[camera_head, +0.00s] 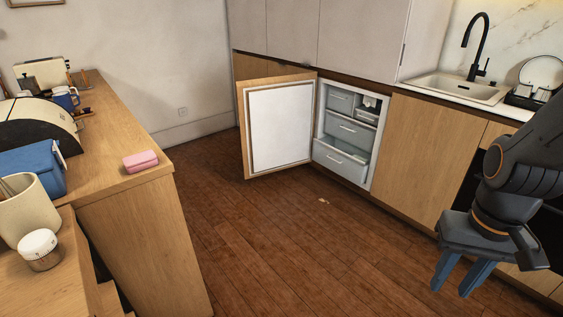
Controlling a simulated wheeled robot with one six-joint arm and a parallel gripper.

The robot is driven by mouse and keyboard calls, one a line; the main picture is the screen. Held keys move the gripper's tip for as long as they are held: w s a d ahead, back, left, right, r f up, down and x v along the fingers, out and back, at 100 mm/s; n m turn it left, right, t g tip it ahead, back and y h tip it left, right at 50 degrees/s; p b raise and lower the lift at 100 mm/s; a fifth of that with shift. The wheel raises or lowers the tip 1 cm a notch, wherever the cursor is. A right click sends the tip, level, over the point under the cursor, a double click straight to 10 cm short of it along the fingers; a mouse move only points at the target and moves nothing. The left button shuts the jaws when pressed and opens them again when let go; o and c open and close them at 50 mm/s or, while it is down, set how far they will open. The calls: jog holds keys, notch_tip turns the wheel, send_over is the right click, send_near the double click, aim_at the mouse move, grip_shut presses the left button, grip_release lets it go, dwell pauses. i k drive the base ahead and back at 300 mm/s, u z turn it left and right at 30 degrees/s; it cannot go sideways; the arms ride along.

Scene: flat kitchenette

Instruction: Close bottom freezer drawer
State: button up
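The freezer (319,118) is built into the low cabinets at the back, and its wood-fronted door (281,127) stands open to the left, white inner side showing. The bottom freezer drawer (340,164) is a pale grey front with a handle. It appears pulled out somewhat, with its open top showing behind the front. A middle drawer (349,131) and a smaller upper left drawer (339,101) sit above it and look pushed in. My gripper (453,292) is at the lower right, well in front of the freezer. Its two fingers are apart with nothing between them.
A wooden counter (112,163) with a pink box (140,161), a blue box and kitchen items runs along the left. A sink (457,88) with a black tap is at the upper right. The wooden floor (290,240) between is largely clear, with one small pale scrap (323,201).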

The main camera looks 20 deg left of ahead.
aim_at(346, 155)
jog(key=z, duration=0.05)
jog(key=i, duration=2.45)
jog(key=u, duration=0.55)
jog(key=i, duration=0.7)
jog(key=u, duration=0.2)
